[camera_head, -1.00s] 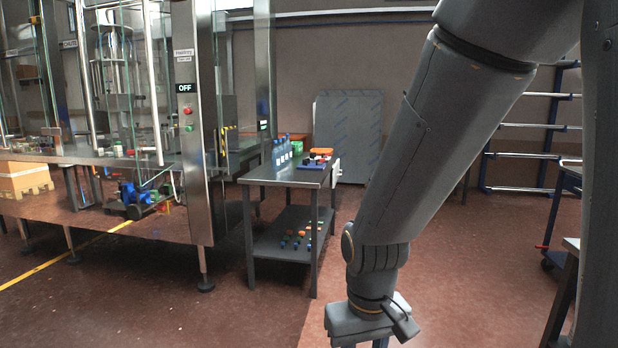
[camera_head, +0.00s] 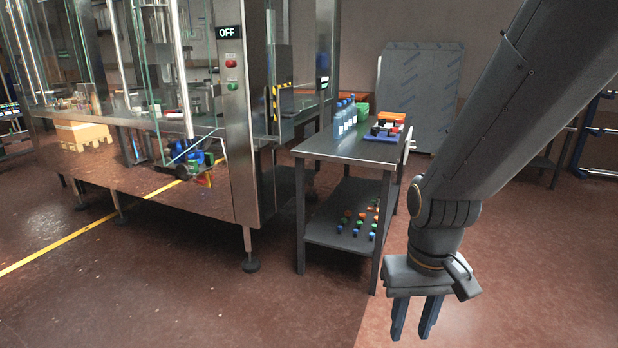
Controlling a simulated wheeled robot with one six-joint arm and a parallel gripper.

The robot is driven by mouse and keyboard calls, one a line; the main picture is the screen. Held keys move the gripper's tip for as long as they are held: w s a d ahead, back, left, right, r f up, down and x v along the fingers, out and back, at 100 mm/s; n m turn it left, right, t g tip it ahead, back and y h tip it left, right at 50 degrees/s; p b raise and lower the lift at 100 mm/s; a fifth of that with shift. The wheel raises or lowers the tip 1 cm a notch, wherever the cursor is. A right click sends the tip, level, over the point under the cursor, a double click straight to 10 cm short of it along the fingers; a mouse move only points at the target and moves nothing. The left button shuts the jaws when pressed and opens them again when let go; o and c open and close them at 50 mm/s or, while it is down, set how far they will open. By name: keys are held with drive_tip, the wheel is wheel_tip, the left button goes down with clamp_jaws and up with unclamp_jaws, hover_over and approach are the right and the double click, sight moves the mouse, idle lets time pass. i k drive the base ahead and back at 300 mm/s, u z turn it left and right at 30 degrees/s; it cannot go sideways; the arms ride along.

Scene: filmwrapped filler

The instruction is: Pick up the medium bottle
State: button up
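My gripper (camera_head: 414,334) hangs low at the right front of the table, fingers pointing down. Its two blue fingers are apart with nothing between them. It is well away from the bottles and lower than the tabletop.
A green box (camera_head: 362,111) and a tray with red, black and blue items (camera_head: 384,131) share the tabletop. Several coloured caps (camera_head: 360,218) lie on the lower shelf. A glass-and-steel machine (camera_head: 245,130) stands left of the table. The floor in front is clear.

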sight(338, 117)
drive_tip(key=i, duration=1.95)
